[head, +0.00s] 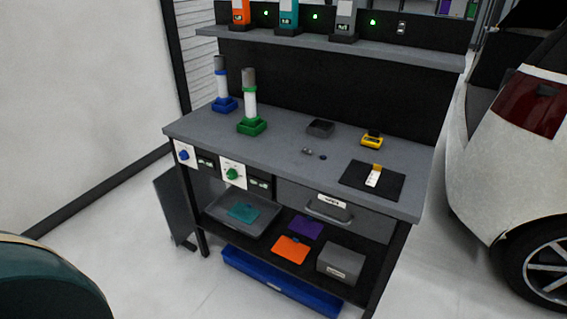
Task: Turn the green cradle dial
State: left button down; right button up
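The green dial (232,174) is a small round knob on a white panel on the bench's front edge. A small dark display (260,183) sits just right of it. The green cradle (252,127) stands on the bench top above the dial and holds an upright white tube (249,98) with a green band and grey top. A blue dial (184,155) on a similar panel is to the left, below a blue cradle (224,105) with its own upright tube. The green dial's pointer setting is too small to read. Neither gripper is in view.
The grey bench top (290,147) carries a dark tray (320,128), a yellow device (372,140) and a black mat (371,181). A drawer (335,212) is right of the dial. A white car (510,150) stands at right. The floor left of the bench is mostly clear.

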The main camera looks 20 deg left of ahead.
aim_at(232, 175)
jog(key=i+j, duration=0.1)
jog(key=j, duration=0.3)
jog(key=i+j, duration=0.1)
jog(key=j, duration=0.35)
jog(key=i+j, duration=0.15)
jog(key=i, duration=0.15)
